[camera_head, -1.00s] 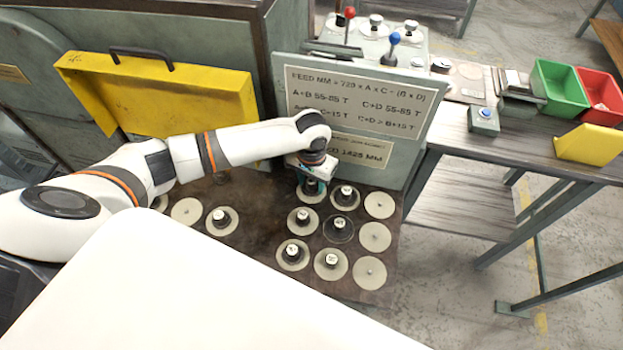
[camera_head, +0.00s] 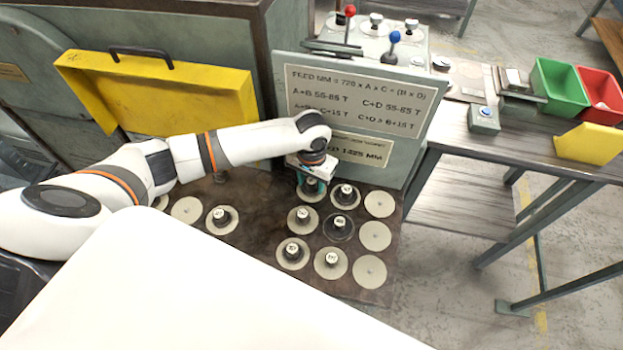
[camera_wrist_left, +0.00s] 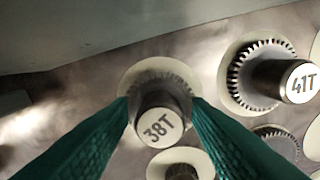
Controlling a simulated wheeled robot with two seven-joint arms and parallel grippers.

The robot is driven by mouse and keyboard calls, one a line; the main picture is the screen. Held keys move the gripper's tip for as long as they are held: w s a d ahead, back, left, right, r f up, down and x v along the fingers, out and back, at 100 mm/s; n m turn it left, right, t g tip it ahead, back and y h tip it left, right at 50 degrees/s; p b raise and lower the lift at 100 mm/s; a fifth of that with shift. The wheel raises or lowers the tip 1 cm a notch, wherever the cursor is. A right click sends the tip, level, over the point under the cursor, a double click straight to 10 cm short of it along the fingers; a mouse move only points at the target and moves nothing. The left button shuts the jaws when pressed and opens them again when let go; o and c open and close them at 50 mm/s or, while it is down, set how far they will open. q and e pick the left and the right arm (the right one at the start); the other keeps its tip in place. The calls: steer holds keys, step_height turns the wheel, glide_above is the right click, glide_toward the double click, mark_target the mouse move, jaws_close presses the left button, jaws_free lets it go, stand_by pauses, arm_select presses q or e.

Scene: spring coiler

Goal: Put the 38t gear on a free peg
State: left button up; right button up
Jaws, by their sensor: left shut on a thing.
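The 38t gear (camera_wrist_left: 160,124) shows in the left wrist view with its hub marked 38T facing the camera. It is over a pale round disc (camera_wrist_left: 133,78) on the dark board. The green fingers of my left gripper (camera_wrist_left: 160,112) are on both sides of its hub, shut on it. In the head view my left gripper (camera_head: 311,183) is at the back row of the board, and the gear is mostly hidden under it. I cannot tell whether the gear touches the disc. My right gripper is not in view.
A gear marked 41T (camera_wrist_left: 300,82) stands close to the right. Several gears on pale discs fill nearby places, such as one in front (camera_head: 302,216). Bare discs (camera_head: 380,204) line the right edge. The upright sign panel (camera_head: 350,110) stands close behind my gripper.

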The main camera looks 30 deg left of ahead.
arm_select(q)
steer(key=shift+f, duration=0.35)
steer(key=o, duration=1.2)
steer(key=shift+o, duration=0.2)
steer(key=shift+r, duration=0.1)
step_height(320, 180, up, 25)
steer(key=p, duration=1.1)
